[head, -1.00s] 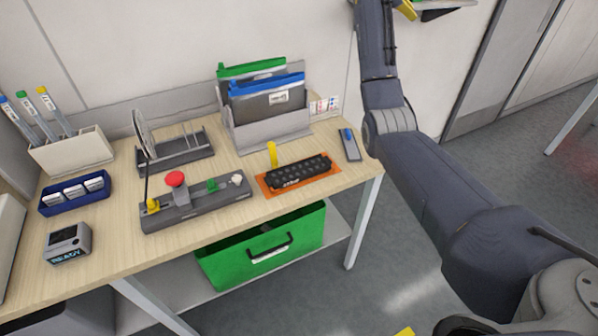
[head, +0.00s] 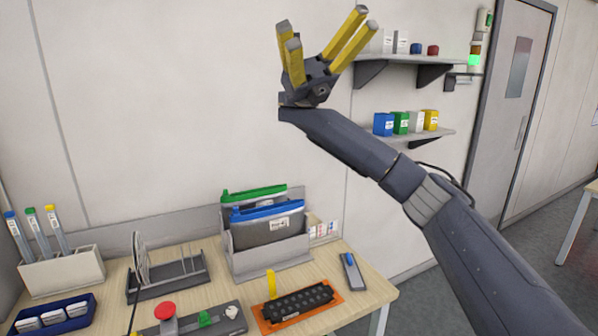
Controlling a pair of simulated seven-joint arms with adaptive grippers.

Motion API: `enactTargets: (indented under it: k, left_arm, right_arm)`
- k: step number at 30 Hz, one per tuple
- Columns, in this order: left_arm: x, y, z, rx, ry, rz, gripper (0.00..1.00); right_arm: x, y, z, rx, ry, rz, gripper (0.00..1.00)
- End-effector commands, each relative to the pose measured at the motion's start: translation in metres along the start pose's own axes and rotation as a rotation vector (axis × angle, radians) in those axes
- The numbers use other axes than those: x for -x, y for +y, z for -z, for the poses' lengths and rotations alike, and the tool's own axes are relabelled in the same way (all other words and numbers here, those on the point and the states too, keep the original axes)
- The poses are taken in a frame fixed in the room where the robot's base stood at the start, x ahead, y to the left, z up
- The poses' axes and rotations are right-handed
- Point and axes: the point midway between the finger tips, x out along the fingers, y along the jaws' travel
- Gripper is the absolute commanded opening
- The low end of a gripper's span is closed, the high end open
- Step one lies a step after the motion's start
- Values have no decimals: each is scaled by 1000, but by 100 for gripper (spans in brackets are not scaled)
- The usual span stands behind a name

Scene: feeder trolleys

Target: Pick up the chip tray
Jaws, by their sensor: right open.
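My right gripper (head: 326,28) is raised high in front of the wall, its yellow fingers spread wide, pointing up, with nothing between them. It is well above the table and touches nothing. A black ridged tray-like piece (head: 298,303) lies on an orange mat (head: 335,297) near the table's front right. A dark blue tray (head: 72,324) with white labelled blocks sits at the lower left, partly cut off. I cannot tell for sure which of these is the chip tray. My left gripper is out of view.
A grey file holder (head: 268,259) with green and blue folders stands at the back of the table (head: 370,287). Beside it are a grey rack (head: 180,283) and a small grey device with a blue part (head: 351,272). Wall shelves (head: 415,58) hold small boxes at right.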

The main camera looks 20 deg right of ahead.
Motion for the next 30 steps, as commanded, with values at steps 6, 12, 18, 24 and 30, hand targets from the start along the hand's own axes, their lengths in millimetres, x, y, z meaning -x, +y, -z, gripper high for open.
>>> enactTargets:
  k: [6,12,18,24,30]
  left_arm:
    - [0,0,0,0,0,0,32]
    - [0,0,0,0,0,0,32]
    - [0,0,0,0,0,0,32]
    - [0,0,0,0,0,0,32]
    - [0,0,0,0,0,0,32]
  right_arm:
    - [49,-112,58,-126,142,477,89]
    - [134,-173,132,-251,327,863,89]
    - [236,-185,210,-385,568,1191,89]
    - [338,-157,282,-519,864,1438,89]
    - [413,-116,318,-603,1175,1580,89]
